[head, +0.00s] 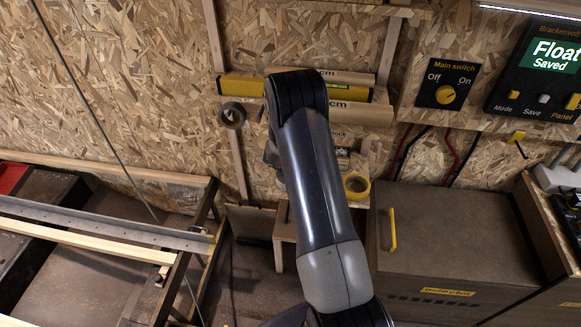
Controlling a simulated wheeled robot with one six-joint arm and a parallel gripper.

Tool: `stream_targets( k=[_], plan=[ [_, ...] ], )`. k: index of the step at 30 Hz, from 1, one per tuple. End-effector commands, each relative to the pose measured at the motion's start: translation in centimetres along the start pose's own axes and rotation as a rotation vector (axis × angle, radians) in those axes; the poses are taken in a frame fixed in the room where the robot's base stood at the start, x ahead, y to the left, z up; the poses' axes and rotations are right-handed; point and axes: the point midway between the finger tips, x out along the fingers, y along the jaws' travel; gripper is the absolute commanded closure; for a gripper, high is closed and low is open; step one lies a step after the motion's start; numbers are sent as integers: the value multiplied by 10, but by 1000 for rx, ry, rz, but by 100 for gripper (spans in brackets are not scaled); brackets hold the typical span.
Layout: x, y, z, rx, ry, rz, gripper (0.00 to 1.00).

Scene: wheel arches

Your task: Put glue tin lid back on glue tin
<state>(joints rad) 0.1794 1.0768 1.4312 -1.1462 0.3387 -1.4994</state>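I cannot make out the glue tin or its lid in the head view. My own arm crosses the middle of the picture and hides part of the small wooden stand (284,232) and what is behind it. A part of my wrist shows left of the arm, but my gripper's fingers are hidden behind it. Some small items (343,156) sit just right of the arm and are too small to tell.
A yellow tape roll (356,185) lies right of my arm. A brown battery box (455,235) with a yellow handle (392,231) stands at right. A dark tape roll (232,115) hangs on the wall below a yellow level (242,85). A metal-railed bench (100,228) fills the left.

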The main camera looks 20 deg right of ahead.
Motion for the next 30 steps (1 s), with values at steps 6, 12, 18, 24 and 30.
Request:
stream_targets(
  k=[6, 12, 18, 24, 30],
  plan=[
    [0, 2, -2, -1, 0, 0, 93],
    [0, 2, -2, -1, 0, 0, 93],
    [0, 2, -3, -1, 1, 0, 93],
    [0, 2, -3, -1, 1, 0, 93],
    [0, 2, -3, -1, 0, 0, 58]
  ],
)
